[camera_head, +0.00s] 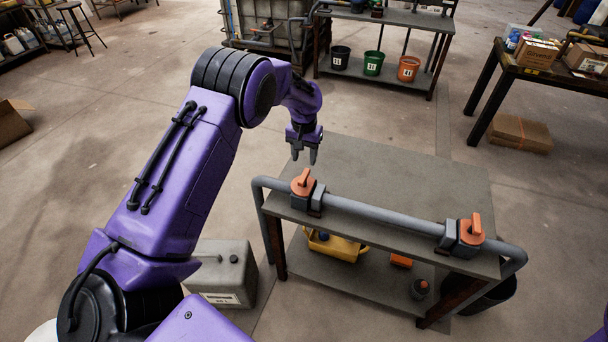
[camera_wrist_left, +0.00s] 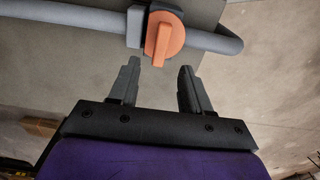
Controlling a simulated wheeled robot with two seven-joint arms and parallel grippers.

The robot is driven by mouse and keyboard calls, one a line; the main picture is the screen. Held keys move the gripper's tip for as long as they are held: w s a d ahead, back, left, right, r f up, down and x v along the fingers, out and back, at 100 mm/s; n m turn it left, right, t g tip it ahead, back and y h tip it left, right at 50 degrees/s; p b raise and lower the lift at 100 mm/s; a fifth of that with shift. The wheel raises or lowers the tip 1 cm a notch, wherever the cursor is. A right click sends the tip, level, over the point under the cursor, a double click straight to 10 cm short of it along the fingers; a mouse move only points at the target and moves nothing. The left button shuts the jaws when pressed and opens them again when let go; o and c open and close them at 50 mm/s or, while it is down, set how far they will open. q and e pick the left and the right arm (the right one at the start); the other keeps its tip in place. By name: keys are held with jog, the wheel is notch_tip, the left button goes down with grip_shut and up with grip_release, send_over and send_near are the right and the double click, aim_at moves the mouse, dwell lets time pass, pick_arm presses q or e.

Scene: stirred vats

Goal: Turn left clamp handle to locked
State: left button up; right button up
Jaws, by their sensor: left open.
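The left clamp handle (camera_head: 303,182) is orange and sits on a grey clamp (camera_head: 315,200) around the pipe at the left of the table. In the left wrist view the handle (camera_wrist_left: 163,36) lies just beyond my fingertips, between their lines. My left gripper (camera_head: 304,155) is open and empty, pointing down above and slightly behind the handle, apart from it. Its fingers (camera_wrist_left: 159,75) also show in the left wrist view. A second orange handle (camera_head: 471,230) stands at the pipe's right end. My right gripper is not in view.
The grey pipe (camera_head: 375,212) runs along the front edge of the table (camera_head: 400,170). A yellow container (camera_head: 338,246) is on the lower shelf. A grey canister (camera_head: 225,270) stands on the floor at left. The tabletop behind the pipe is clear.

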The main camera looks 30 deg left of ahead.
aim_at(304, 175)
pick_arm(q)
jog(key=shift+w+a+r, duration=0.1)
jog(key=shift+r, duration=0.2)
notch_tip(304, 175, down, 10)
jog(key=shift+r+p, duration=0.25)
jog(key=shift+p, duration=0.95)
jog(key=shift+f, duration=0.4)
grip_shut()
